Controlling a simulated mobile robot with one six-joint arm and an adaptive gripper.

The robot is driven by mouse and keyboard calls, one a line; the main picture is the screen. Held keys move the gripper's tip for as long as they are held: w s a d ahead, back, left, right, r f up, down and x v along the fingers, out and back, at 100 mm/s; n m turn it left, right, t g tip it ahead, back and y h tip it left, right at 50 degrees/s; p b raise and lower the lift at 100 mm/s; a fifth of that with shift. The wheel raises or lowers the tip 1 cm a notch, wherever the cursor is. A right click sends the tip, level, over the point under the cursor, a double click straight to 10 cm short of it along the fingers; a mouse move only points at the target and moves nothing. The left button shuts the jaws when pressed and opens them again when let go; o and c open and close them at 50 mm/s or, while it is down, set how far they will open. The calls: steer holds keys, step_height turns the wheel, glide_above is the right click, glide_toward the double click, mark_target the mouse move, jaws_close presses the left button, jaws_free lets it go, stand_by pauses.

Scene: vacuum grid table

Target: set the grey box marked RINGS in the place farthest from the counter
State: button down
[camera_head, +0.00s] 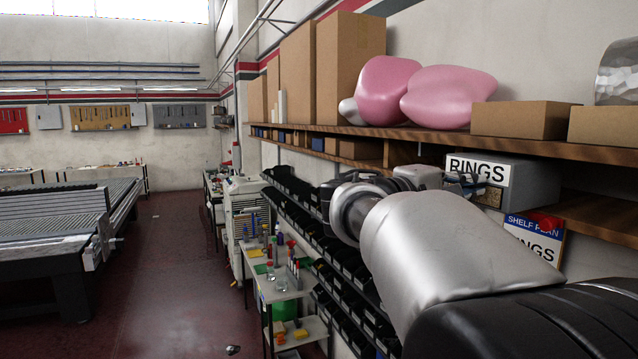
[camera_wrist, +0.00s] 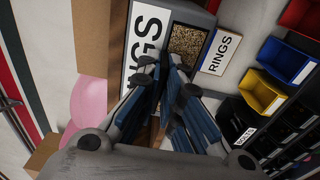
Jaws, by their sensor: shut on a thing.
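The grey box marked RINGS (camera_head: 525,178) is at the right in the head view, just below the upper wooden shelf board. Its white label faces out, with a small window of ring-like pieces below it. In the wrist view the box (camera_wrist: 128,75) is at the top, its label and window showing beyond my fingers. My gripper (camera_wrist: 165,72) is shut on the box; in the head view my gripper (camera_head: 464,183) is at the box's front, partly hidden by my wrist. Whether the box rests on a board or hangs free cannot be told.
A SHELF PLAN board (camera_head: 530,228) with a RINGS card is below the box. The upper shelf (camera_head: 430,137) carries cardboard boxes (camera_head: 350,60) and pink bundles (camera_head: 448,97). Black bins (camera_head: 300,210) line the wall; red (camera_wrist: 302,16), blue and yellow bins show in the wrist view.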

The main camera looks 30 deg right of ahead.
steer(key=shift+s+d+b, duration=0.1)
steer(key=shift+s+d, duration=0.15)
steer(key=shift+d, duration=1.95)
steer(key=shift+s+d+b, duration=0.15)
steer(key=shift+s+d, duration=0.15)
steer(key=shift+d, duration=1.95)
steer(key=shift+s+d+b, duration=0.1)
steer(key=shift+s+d, duration=0.15)
steer(key=shift+d, duration=1.95)
steer(key=shift+d+f+b, duration=0.15)
steer(key=shift+b, duration=0.15)
steer(key=c, duration=1.8)
jaws_free()
steer(key=shift+o, duration=0.6)
steer(key=shift+f, duration=0.2)
steer(key=a, duration=1.2)
steer(key=shift+w+a, duration=0.1)
steer(key=shift+w, duration=0.2)
